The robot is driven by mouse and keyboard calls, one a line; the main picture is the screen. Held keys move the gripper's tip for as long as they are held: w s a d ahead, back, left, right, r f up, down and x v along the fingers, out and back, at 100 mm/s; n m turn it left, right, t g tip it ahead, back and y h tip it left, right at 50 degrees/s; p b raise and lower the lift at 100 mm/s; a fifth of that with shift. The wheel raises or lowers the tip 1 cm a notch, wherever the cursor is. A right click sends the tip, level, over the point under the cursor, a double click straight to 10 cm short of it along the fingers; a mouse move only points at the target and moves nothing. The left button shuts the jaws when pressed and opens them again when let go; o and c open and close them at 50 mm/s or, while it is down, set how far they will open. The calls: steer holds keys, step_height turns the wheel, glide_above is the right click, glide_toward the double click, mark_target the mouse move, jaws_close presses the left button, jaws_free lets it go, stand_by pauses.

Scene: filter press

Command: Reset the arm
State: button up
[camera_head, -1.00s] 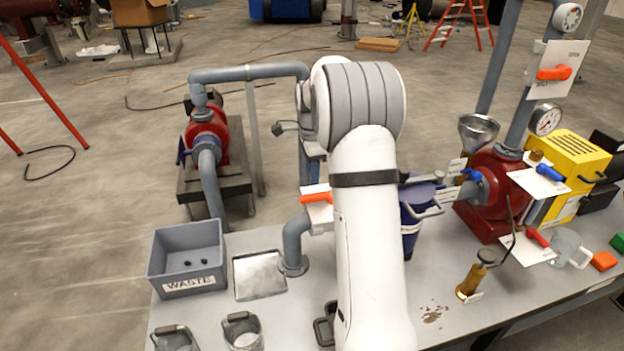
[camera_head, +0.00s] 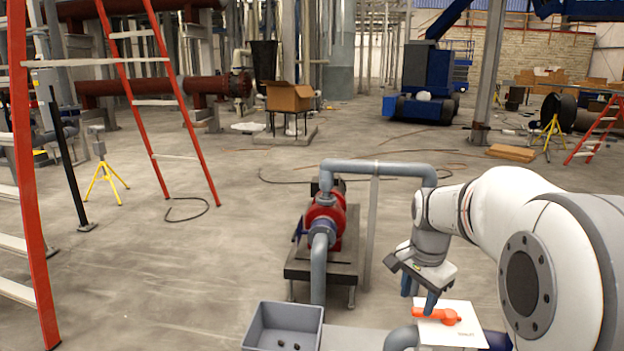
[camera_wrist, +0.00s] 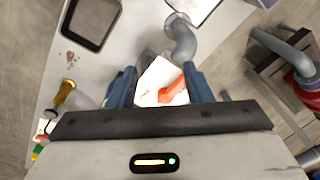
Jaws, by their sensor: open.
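My gripper (camera_head: 420,298) is at the lower right of the head view, pointing down beside an orange valve handle (camera_head: 437,315) on a white plate (camera_head: 458,332). In the wrist view my gripper (camera_wrist: 160,90) has its two blue fingers apart. The orange handle (camera_wrist: 172,92) and white plate (camera_wrist: 158,80) show between and beyond them. Nothing is visibly held. I cannot tell whether a finger touches the handle. My white arm enters from the right of the head view and is bent over at the wrist.
A grey waste bin (camera_head: 262,325) and a grey pipe (camera_head: 403,338) stand near the gripper. A red pump (camera_head: 325,213) with a tall pipe (camera_head: 375,168) is behind. The wrist view shows a dark-rimmed tray (camera_wrist: 67,30) and a brass fitting (camera_wrist: 63,95). Open floor lies left, near a red ladder (camera_head: 30,180).

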steer(key=s+a+f+n, duration=0.1)
steer(key=s+a+n, duration=0.2)
steer(key=s, duration=0.6)
steer(key=s+a+f+n+t, duration=0.1)
steer(key=s+a+n, duration=0.2)
steer(key=s+n, duration=0.5)
steer(key=shift+s+a, duration=0.4)
steer(key=shift+s, duration=0.85)
